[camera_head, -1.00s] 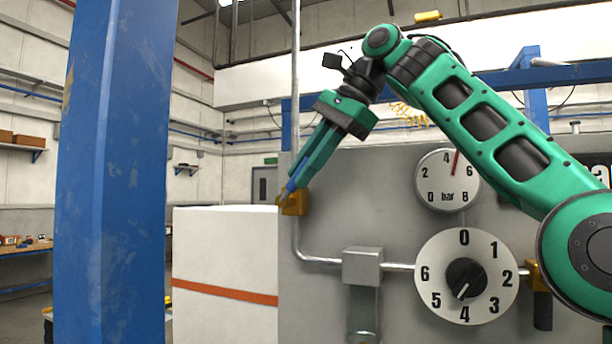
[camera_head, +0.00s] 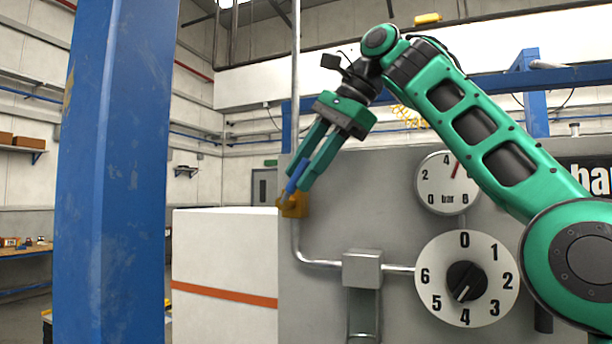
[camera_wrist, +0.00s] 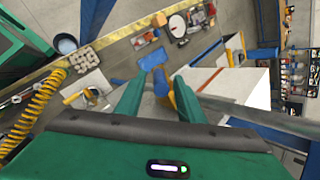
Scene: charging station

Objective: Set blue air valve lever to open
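The blue valve lever (camera_head: 297,178) rises from the orange-yellow valve body (camera_head: 293,207) on the vertical pipe, close to the line of the pipe and tilted a little to the right. My gripper (camera_head: 305,178) reaches down to it from the upper right, fingers spread. In the wrist view the two green fingertips (camera_wrist: 160,88) stand apart, with the blue lever (camera_wrist: 159,82) and the valve body (camera_wrist: 171,98) between and just beyond them. Whether a finger touches the lever I cannot tell.
The grey panel (camera_head: 390,190) carries a bar gauge (camera_head: 447,183) and a numbered dial (camera_head: 466,278). A white box (camera_head: 225,255) with an orange stripe stands left of the panel. A blue column (camera_head: 110,180) stands farther left.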

